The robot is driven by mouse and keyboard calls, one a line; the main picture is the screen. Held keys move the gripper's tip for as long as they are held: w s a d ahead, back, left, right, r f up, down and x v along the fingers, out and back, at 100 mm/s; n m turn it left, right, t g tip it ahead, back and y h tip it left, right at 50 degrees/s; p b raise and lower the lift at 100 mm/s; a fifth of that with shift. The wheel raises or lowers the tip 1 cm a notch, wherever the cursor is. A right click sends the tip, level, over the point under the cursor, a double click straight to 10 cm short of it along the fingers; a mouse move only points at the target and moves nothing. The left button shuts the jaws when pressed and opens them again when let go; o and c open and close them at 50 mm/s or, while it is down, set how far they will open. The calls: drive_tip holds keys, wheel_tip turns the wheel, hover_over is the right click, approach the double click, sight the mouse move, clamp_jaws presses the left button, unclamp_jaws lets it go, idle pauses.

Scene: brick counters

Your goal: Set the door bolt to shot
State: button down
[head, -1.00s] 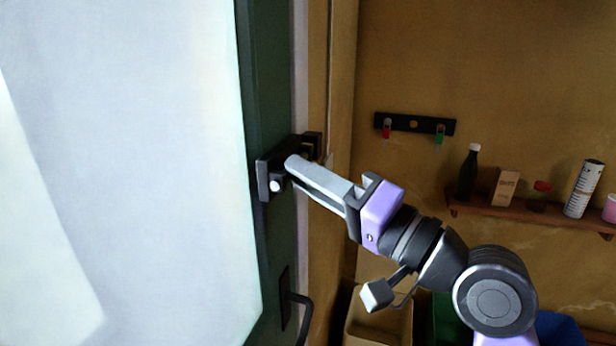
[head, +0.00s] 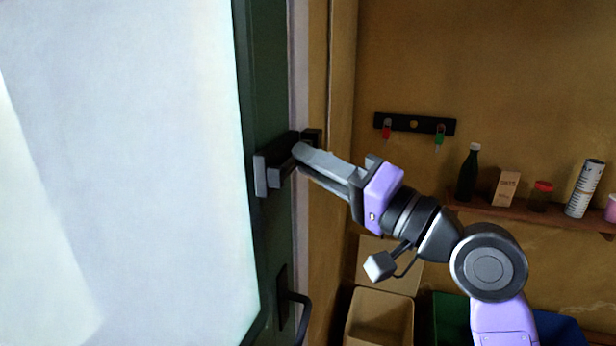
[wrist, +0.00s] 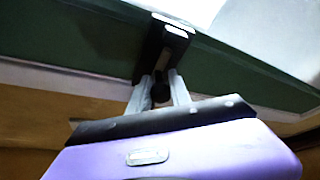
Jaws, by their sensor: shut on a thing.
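The door bolt (head: 276,172) is a dark bar in a bracket on the green door edge (head: 268,100), left of centre in the head view. A dark keeper (head: 312,138) sits on the frame just right of it. My gripper (head: 300,158) is at the bolt, its fingers pointing left. In the wrist view my gripper (wrist: 162,88) is shut on the bolt's dark round knob (wrist: 160,92), between the two pale fingers. The bolt's bracket (wrist: 165,45) shows beyond them. In the head view my fingers hide the knob and the bar's right end.
A black door handle (head: 297,310) sits lower on the door. A key rack (head: 413,124) hangs on the brick-coloured wall. A shelf (head: 530,215) with a bottle, box and cans is at right. Bins (head: 380,315) stand below my arm.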

drive_tip(key=shift+w+d, duration=0.3)
drive_tip(key=shift+d, duration=0.15)
drive_tip(key=c, duration=1.3)
unclamp_jaws()
drive_tip(key=shift+d+t, duration=0.15)
drive_tip(key=shift+t, duration=0.15)
drive_tip(key=shift+s, duration=0.1)
drive_tip(key=shift+b+v, duration=0.95)
drive_tip(key=shift+v, duration=2.85)
